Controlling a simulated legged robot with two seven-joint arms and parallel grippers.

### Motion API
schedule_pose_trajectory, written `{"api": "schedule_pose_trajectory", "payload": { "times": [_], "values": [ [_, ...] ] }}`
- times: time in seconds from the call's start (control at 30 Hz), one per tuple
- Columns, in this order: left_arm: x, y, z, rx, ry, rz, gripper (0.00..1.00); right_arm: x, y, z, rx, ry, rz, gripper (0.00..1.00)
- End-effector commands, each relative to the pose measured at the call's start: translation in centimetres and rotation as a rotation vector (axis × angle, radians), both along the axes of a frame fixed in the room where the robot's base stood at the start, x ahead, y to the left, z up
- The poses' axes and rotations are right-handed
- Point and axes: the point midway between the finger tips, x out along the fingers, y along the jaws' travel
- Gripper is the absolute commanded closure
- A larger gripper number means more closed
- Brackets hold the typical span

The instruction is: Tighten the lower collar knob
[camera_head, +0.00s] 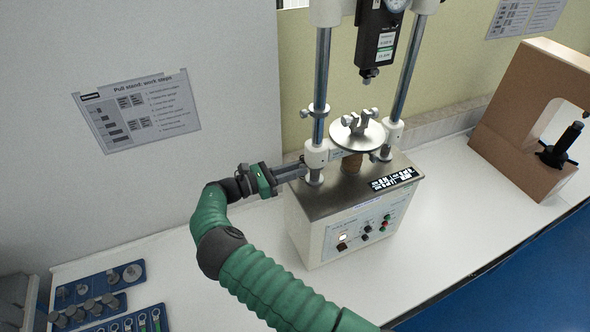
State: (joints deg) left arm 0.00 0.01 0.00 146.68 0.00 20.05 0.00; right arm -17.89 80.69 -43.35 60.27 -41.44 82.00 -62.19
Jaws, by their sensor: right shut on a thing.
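The test stand (350,225) has a grey top plate and two steel columns. A white lower collar (316,156) sits round the left column near its base. My right gripper (298,171) reaches in from the left and is shut at this collar's left side. The lower collar knob lies between or behind the fingers and is mostly hidden. A silver knob (305,113) shows higher on the left column. A round plate with a clamp (357,133) stands between the columns. My left gripper is not in view.
A black force gauge (380,40) hangs above the round plate. A brown arch-shaped block (515,120) stands on the right of the white bench (180,250). Blue trays of small parts (98,283) lie at lower left.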

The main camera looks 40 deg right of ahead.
Motion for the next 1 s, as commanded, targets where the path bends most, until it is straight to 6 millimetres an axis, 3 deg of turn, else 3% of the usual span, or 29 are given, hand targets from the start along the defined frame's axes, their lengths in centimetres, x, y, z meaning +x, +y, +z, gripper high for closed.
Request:
{"api": "schedule_pose_trajectory", "payload": {
  "times": [0.37, 1.0],
  "values": [
    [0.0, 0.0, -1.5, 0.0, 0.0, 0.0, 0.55, 0.3, 0.2, -0.2, -0.023, -0.075, 0.008, 1.0],
    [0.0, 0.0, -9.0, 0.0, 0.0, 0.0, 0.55, 0.2, 0.2, -0.5, -0.189, -0.594, 0.007, 1.0]
  ]
}}
